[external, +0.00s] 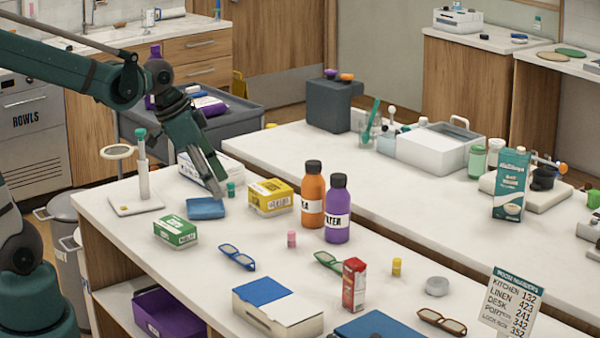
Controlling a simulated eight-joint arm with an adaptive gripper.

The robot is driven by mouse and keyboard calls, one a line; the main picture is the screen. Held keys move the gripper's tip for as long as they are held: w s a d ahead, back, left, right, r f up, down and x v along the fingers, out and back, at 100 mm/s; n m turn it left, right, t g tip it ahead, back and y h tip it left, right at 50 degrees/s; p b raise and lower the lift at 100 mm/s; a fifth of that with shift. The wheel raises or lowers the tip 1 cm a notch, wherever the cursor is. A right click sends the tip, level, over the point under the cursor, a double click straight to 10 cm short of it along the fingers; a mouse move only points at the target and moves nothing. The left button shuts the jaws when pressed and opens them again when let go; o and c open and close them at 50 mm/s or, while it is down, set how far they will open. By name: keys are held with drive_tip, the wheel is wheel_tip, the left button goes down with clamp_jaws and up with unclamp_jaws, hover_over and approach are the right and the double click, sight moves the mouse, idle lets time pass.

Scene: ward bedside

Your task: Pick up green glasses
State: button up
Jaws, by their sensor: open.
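The green glasses (327,260) lie on the white counter in the middle, just left of a red carton (354,284) that seems to cover their right part. Blue glasses (237,257) and brown glasses (442,321) lie on the same counter.
An orange bottle (312,195) and a purple bottle (337,213) stand tall behind the green glasses. A pink vial (291,239), a yellow vial (396,267) and a white box with a blue top (285,316) are nearby. A yellow box (270,198) stands right of my gripper.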

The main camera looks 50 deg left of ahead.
drive_tip(key=w+d+f+m+g+h+p, duration=0.2)
drive_tip(key=w+d+m+p, duration=0.4)
drive_tip(key=w, duration=0.6)
drive_tip(key=m+g+p, duration=0.3)
drive_tip(key=m+p, duration=0.1)
drive_tip(key=m, duration=0.2)
approach(328, 257)
drive_tip(key=shift+s+a+f+h, duration=0.1)
drive_tip(key=shift+a+h, duration=0.3)
drive_tip(key=shift+a, duration=0.05)
drive_tip(key=shift+d+f+m, duration=0.25)
drive_tip(key=shift+f+m, duration=0.15)
drive_tip(key=shift+b+x, duration=0.35)
drive_tip(key=shift+x, duration=0.95)
drive_tip(key=shift+b+x, duration=0.4)
drive_tip(key=shift+x, duration=2.2)
drive_tip(key=c, duration=0.8)
